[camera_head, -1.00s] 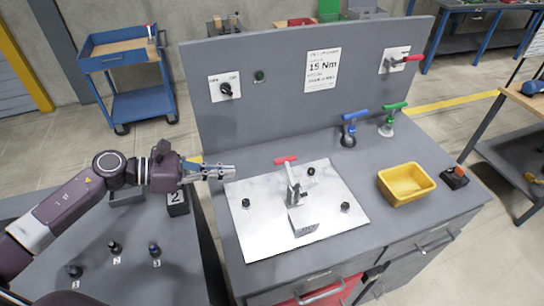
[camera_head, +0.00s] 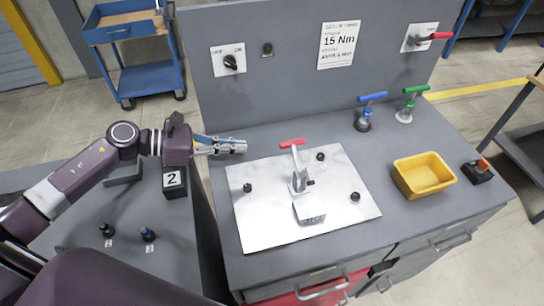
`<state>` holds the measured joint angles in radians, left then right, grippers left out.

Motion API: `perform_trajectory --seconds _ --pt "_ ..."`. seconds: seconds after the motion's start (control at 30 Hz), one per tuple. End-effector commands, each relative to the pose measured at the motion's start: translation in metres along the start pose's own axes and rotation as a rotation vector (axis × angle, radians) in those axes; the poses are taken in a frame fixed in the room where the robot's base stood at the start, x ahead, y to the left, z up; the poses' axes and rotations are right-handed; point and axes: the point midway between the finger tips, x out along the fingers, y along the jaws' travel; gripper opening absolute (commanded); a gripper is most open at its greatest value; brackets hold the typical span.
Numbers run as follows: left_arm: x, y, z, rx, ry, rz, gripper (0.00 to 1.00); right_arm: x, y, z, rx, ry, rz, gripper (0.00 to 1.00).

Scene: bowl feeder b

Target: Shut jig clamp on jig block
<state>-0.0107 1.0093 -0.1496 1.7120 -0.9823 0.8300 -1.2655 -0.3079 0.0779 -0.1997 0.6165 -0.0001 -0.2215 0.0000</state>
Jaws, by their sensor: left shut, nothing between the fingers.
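The jig clamp (camera_head: 299,178) stands on a pale metal plate (camera_head: 265,228) on the grey workbench. Its red handle (camera_head: 292,142) is raised at the top of an upright metal lever. The jig block (camera_head: 310,209), a small light metal block, sits on the plate just in front of the clamp. My left gripper (camera_head: 242,146) is shut and empty, pointing right, to the left of the red handle and apart from it. My right gripper is not in view.
Several black knobs stand on the plate, one (camera_head: 247,187) at its left. A yellow bin (camera_head: 423,175) and blue (camera_head: 372,97) and green (camera_head: 415,90) handled tools are to the right. An upright grey panel (camera_head: 300,95) closes the back.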

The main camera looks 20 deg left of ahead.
Motion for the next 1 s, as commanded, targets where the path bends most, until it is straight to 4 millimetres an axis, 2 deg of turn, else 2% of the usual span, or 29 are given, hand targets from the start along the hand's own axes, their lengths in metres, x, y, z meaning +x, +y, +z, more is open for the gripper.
perform_trajectory --seconds 0.03,0.23,0.37,0.87,1.0 --pt "0.005 0.001 -0.014 0.000 0.000 0.000 0.00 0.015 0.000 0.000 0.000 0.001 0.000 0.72" --pt "0.015 0.003 -0.042 0.000 0.000 0.000 0.00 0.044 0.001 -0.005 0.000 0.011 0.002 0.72" --pt "0.018 0.004 -0.053 0.000 0.000 0.000 0.00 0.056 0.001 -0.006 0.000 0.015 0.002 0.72" --pt "0.020 0.004 -0.054 0.000 -0.001 0.000 0.00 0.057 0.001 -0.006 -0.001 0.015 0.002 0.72" --pt "0.029 0.004 -0.052 -0.001 -0.003 0.001 0.00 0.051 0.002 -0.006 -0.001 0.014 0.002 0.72"
